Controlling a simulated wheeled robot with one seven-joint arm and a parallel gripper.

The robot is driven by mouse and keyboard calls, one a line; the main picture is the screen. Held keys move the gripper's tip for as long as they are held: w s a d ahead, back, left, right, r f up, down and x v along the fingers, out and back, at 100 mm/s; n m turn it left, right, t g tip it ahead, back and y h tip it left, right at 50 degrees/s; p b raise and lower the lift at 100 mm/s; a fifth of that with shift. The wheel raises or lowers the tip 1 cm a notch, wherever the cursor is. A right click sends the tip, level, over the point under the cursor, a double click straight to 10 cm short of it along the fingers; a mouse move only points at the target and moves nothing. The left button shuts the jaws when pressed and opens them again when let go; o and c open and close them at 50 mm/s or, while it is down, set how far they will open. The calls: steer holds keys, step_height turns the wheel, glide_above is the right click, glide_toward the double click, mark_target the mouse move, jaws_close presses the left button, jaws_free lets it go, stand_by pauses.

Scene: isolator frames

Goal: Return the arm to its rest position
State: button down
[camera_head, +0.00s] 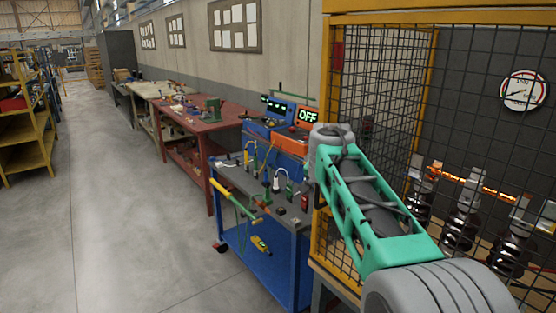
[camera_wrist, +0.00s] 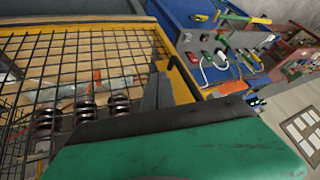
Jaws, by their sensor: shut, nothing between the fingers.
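My arm (camera_head: 375,205), with a green link and grey joints, rises from the lower right of the head view in front of the yellow-framed mesh cage. Its far end is a grey joint by the cage's corner post; my gripper cannot be made out there. In the wrist view my gripper (camera_wrist: 160,88) shows as dark grey fingers close together, shut and empty, against the cage's yellow frame. A green part of my own arm fills the bottom of that view.
A blue cart (camera_head: 262,262) with tools stands left of my arm, with an "OFF" display (camera_head: 307,116) behind.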

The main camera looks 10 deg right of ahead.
steer(key=s+a+f+n+g, duration=0.2)
steer(key=s+f+n+g, duration=0.3)
steer(key=f, duration=0.7)
steer(key=s+a+f+n+y, duration=0.15)
steer(key=s+f, duration=0.25)
steer(key=s, duration=0.5)
steer(key=s+a+f+n, duration=0.2)
steer(key=s+f, duration=0.2)
steer(key=s, duration=0.5)
steer(key=s+f, duration=0.2)
steer(key=s, duration=0.6)
steer(key=shift+t+y, duration=0.25)
steer(key=shift+t, duration=0.65)
step_height(320, 180, up, 5)
steer(key=shift+w+f, duration=0.1)
steer(key=shift+f, duration=0.05)
